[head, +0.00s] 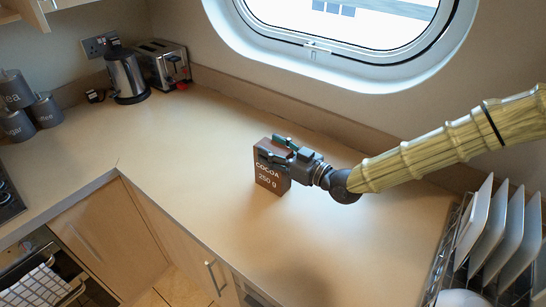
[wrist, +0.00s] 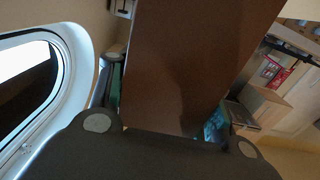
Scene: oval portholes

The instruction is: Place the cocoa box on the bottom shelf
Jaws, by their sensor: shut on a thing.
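The cocoa box (head: 270,178) is a brown box with "COCOA 250 g" in white letters. It is at the middle of the worktop in the head view, upright. My gripper (head: 278,150) is shut on its upper part. I cannot tell whether its base touches the worktop. In the wrist view the box (wrist: 190,65) fills the middle as a brown face between the fingers. A pale wooden shelf (head: 38,12) shows only in part at the upper left corner; a bottom shelf cannot be made out for sure.
A kettle (head: 125,75) and toaster (head: 163,65) stand at the back left, with grey canisters (head: 18,120) at the far left. A dish rack with white plates (head: 497,235) stands at the right. The worktop (head: 190,150) left of the box is clear. An oval window (head: 340,62) is behind.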

